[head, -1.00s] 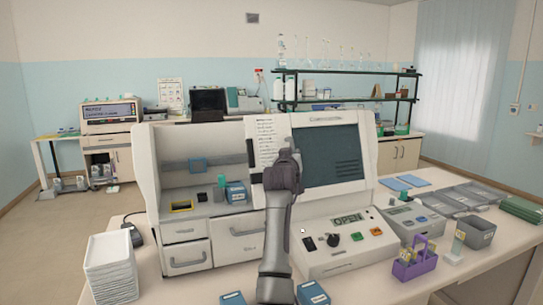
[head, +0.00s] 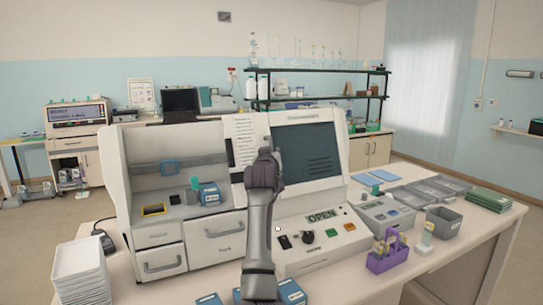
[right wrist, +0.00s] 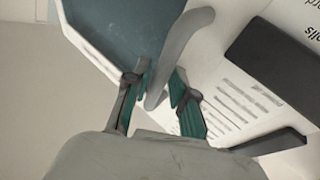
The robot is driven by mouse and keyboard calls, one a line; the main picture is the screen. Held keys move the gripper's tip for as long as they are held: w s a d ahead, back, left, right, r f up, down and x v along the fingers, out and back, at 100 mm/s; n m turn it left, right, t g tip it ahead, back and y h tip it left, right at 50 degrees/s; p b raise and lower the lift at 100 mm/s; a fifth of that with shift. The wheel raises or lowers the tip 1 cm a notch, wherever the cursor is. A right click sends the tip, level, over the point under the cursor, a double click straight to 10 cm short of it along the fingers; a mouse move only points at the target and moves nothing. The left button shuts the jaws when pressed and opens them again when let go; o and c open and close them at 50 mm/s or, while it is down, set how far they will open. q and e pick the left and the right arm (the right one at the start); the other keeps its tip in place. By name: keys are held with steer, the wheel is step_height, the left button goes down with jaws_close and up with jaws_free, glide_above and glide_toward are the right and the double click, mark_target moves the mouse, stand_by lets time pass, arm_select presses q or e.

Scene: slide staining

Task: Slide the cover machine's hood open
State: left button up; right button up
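The cover machine (head: 160,240) stands on the bench. Its hood, with a dark window (head: 308,155), is over the right part, and the left bay lies uncovered. My right gripper (head: 264,160) is at the hood's left edge, in front of a panel with printed text. In the right wrist view my right gripper's green-padded fingers (right wrist: 160,90) are on both sides of a grey curved handle (right wrist: 190,38), closed around it. The dark hood window (right wrist: 105,30) shows beyond. My left gripper is not in view.
A control panel reading OPEN (head: 322,216) sits at the machine's lower right. A stack of white trays (head: 80,275) stands at the front left, a purple rack (head: 388,258) at the right. A blue box (head: 209,194) stands in the open bay.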

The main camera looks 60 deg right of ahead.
steer(key=v, duration=1.2)
stand_by(0.3)
